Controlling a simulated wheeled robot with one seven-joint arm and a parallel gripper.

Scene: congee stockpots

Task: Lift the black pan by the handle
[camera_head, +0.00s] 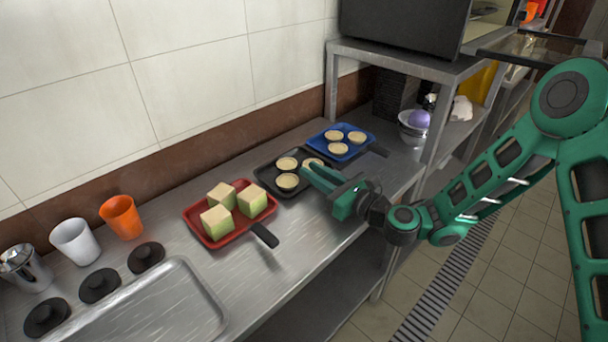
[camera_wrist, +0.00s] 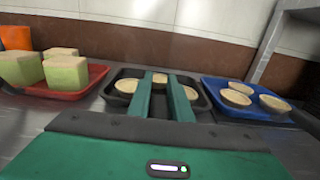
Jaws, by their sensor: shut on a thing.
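The black pan (camera_head: 267,179) sits between the red pan and the blue pan on the steel counter and holds three round pale pastries (camera_head: 287,181). In the wrist view the black pan (camera_wrist: 113,101) is straight ahead, with its pastries partly behind my fingers. My gripper (camera_head: 311,176) reaches in from the right at the pan's near side. Its two green fingers (camera_wrist: 160,97) are close together and point at the pan. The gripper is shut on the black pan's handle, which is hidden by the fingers. I cannot tell whether the pan is clear of the counter.
A red pan (camera_head: 191,218) with three green-sided cubes is left of the black pan, its handle (camera_head: 264,235) pointing forward. A blue pan (camera_head: 366,148) with pastries is to the right, near a shelf leg (camera_head: 331,88). Cups and a steel tray (camera_head: 165,310) are further left.

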